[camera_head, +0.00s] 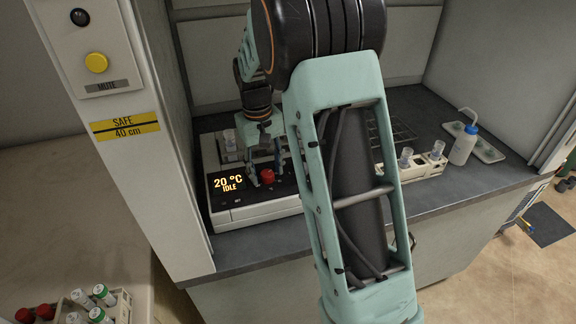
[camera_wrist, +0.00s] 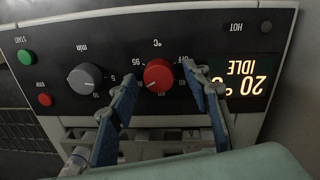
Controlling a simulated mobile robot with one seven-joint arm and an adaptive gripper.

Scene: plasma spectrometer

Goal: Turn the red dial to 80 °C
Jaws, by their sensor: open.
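The red dial (camera_head: 267,176) is on the front panel of a pale instrument (camera_head: 262,212) with a dark face. The display (camera_head: 228,184) reads 20 °C and IDLE. The red dial (camera_wrist: 158,75) also shows in the wrist view, where the panel appears upside down with a °C scale around the dial. My gripper (camera_wrist: 159,73) is open, with one blue finger on each side of the red dial. I cannot tell whether the fingers touch it. The left finger covers part of the scale, and the dial's pointer is too unclear to read.
A grey dial (camera_wrist: 85,79) marked min, a green button (camera_wrist: 25,57) and a red button (camera_wrist: 44,99) share the panel. A wash bottle (camera_head: 464,145) and a rack with cups (camera_head: 430,165) stand on the counter to the right. A post (camera_head: 125,110) rises at the left.

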